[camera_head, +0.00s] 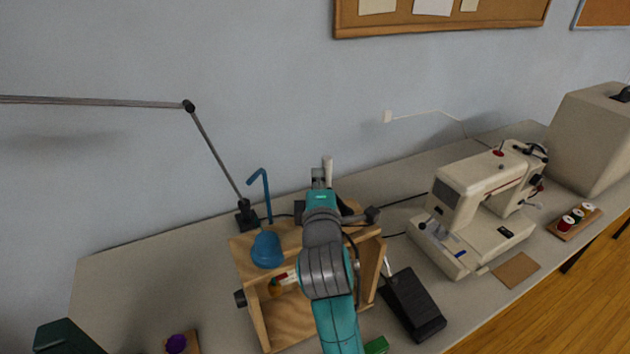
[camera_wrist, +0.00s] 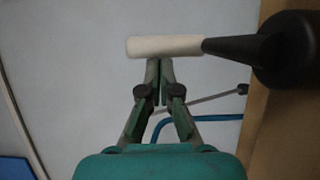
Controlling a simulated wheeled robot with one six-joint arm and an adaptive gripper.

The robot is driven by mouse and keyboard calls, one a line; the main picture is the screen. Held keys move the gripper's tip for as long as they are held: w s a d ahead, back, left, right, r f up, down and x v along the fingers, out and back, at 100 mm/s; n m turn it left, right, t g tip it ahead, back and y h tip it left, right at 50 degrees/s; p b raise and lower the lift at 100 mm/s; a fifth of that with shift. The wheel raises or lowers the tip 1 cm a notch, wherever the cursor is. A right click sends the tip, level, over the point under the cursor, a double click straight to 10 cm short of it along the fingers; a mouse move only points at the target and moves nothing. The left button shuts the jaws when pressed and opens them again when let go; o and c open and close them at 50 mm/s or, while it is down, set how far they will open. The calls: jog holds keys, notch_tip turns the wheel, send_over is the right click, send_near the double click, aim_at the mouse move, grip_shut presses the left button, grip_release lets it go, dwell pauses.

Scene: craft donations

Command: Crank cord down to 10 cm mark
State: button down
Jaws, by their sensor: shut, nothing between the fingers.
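A wooden box frame (camera_head: 262,315) stands on the table, with my arm crossing in front of it. A pale crank handle (camera_head: 328,165) sticks up at its back; in the wrist view the white grip (camera_wrist: 160,46) lies level, joined to a black part (camera_wrist: 285,50) at right. My gripper (camera_head: 320,175) is shut and empty, its fingertips (camera_wrist: 160,64) just at the lower edge of the white grip; I cannot tell if they touch it. Inside the frame are a small orange object (camera_head: 275,288) and a red-and-white piece (camera_head: 286,277). I cannot make out the cord or a 10 cm mark.
A blue rounded object (camera_head: 267,250) and blue hooked rod (camera_head: 265,190) are at the frame's left. A lamp arm (camera_head: 215,150) stands behind. A black pedal (camera_head: 412,305) and sewing machine (camera_head: 475,215) are to the right. A purple item (camera_head: 176,344) lies front left.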

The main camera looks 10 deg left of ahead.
jog(key=shift+w+d, duration=0.35)
jog(key=shift+w, duration=0.1)
jog(key=shift+w+d+m+h, duration=0.2)
jog(key=shift+m+h, duration=0.25)
jog(key=shift+h, duration=0.25)
jog(key=shift+w+d+m+h, duration=0.2)
jog(key=shift+m+h, duration=0.25)
jog(key=shift+h, duration=0.25)
jog(key=shift+w+d, duration=0.55)
jog(key=shift+d, duration=0.3)
jog(key=shift+w+d+m+h, duration=0.15)
jog(key=shift+d+m+h, duration=0.15)
jog(key=shift+m+h, duration=0.45)
jog(key=shift+w+d+m+h, duration=0.15)
jog(key=shift+d+m+h, duration=0.2)
jog(key=shift+h, duration=0.7)
jog(key=d+m+h, duration=0.1)
jog(key=h, duration=0.1)
jog(key=m+g+h, duration=0.1)
jog(key=shift+w+d+m+h, duration=0.1)
jog(key=shift+d+m+h, duration=0.2)
jog(key=shift+d+h, duration=0.1)
jog(key=shift+d, duration=0.4)
jog(key=shift+d+m+g+h, duration=0.6)
jog(key=shift+m+g+h, duration=0.15)
jog(key=shift+h, duration=0.35)
jog(key=shift+s+d, duration=0.25)
jog(key=shift+d, duration=0.15)
jog(key=shift+s+d, duration=0.25)
jog(key=shift+d, duration=0.2)
